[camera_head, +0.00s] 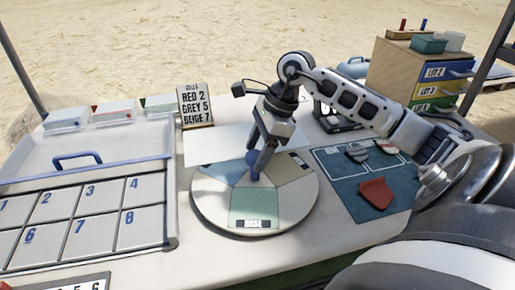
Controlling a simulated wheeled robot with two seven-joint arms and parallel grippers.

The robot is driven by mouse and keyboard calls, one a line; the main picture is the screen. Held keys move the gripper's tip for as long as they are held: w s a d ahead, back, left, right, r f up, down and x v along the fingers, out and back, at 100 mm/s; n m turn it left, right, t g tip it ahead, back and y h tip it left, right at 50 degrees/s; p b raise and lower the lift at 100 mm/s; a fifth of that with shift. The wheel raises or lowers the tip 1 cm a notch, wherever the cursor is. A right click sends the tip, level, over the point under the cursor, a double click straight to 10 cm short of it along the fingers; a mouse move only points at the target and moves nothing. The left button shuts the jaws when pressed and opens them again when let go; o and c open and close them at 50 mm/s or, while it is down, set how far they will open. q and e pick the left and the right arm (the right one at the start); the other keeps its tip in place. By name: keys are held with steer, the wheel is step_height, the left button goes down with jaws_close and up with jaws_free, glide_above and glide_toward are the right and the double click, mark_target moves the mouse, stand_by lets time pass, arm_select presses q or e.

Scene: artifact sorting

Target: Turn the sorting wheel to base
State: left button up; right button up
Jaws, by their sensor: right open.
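The sorting wheel (208,208) is a round pale disc on the table, with coloured sectors. Its green sector (255,203) faces the near side and carries a small dark label, which seems to read BASE. A bluish sector lies at the far left and a brownish one at the far right. A blue knob (253,162) stands up near the wheel's far middle. My right gripper (259,163) is open and points down at the knob. Its fingers partly cover the knob, and I cannot tell whether they touch it. My left gripper is not in view.
A numbered tray (172,205) with a blue handle lies left of the wheel. A cells sign (195,105) stands behind. A blue mat (348,197) with a red piece (376,194) and grey pieces lies right, beneath my right arm. A lot drawer cabinet (398,70) stands back right.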

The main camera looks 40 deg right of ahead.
jaws_close()
steer(key=shift+d+n+b, duration=0.1)
steer(key=shift+n+b, duration=0.25)
steer(key=shift+n, duration=0.35)
steer(key=shift+w+n+g+y, duration=0.1)
steer(key=shift+n+g+y, duration=0.3)
steer(key=shift+n, duration=0.5)
jaws_free()
steer(key=shift+r, duration=0.15)
